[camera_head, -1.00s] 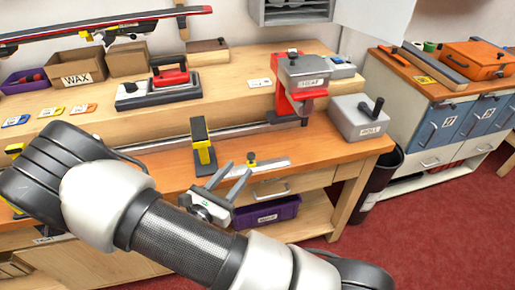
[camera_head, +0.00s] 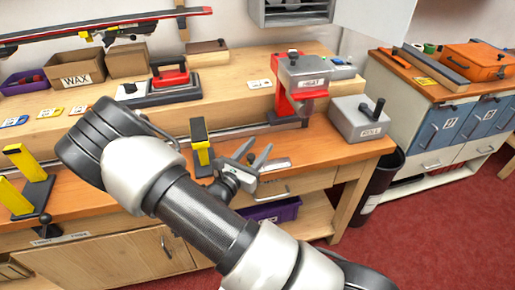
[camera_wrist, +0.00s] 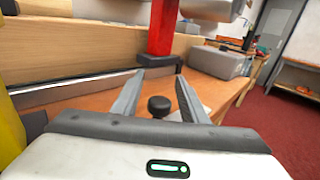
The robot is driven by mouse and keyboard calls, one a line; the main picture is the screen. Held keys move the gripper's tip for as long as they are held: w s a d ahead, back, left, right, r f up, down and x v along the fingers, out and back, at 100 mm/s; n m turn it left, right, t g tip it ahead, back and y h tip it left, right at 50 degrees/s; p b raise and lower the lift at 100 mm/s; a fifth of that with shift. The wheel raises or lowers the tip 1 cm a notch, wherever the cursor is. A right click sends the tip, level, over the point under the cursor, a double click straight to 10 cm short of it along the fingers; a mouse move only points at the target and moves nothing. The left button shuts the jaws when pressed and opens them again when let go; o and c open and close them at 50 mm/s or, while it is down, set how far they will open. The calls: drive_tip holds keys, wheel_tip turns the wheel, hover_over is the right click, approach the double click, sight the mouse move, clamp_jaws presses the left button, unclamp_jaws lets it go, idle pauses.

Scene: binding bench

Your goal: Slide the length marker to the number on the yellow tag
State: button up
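The length marker's black knob (camera_wrist: 158,105) shows between my fingers in the wrist view. It also shows as a small dark knob (camera_head: 251,158) in the head view. The pale scale strip (camera_head: 276,164) lies on the bench's front edge, partly hidden by my gripper. My gripper (camera_head: 259,148) is open, its fingers on either side of the knob with gaps visible in the wrist view (camera_wrist: 162,82). The marker's body and pointer are hidden. A yellow tag (camera_head: 50,112) lies on the raised shelf between a blue and an orange one; its number is too small to read.
A yellow-and-black post (camera_head: 200,140) stands close left of my gripper. A red-and-grey clamp machine (camera_head: 303,85) stands behind, and a grey box (camera_head: 360,118) to the right. A long metal rail (camera_wrist: 75,90) runs along the bench. A purple bin (camera_head: 272,210) sits below.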

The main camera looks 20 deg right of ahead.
clamp_jaws()
drive_tip(key=shift+d+p, duration=0.3)
drive_tip(key=shift+d, duration=1.6)
drive_tip(key=shift+a, duration=0.1)
unclamp_jaws()
drive_tip(key=shift+a, duration=0.1)
drive_tip(key=p+v, duration=0.1)
drive_tip(key=v, duration=1.6)
drive_tip(key=shift+s, duration=0.2)
drive_tip(key=shift+a+r, duration=0.1)
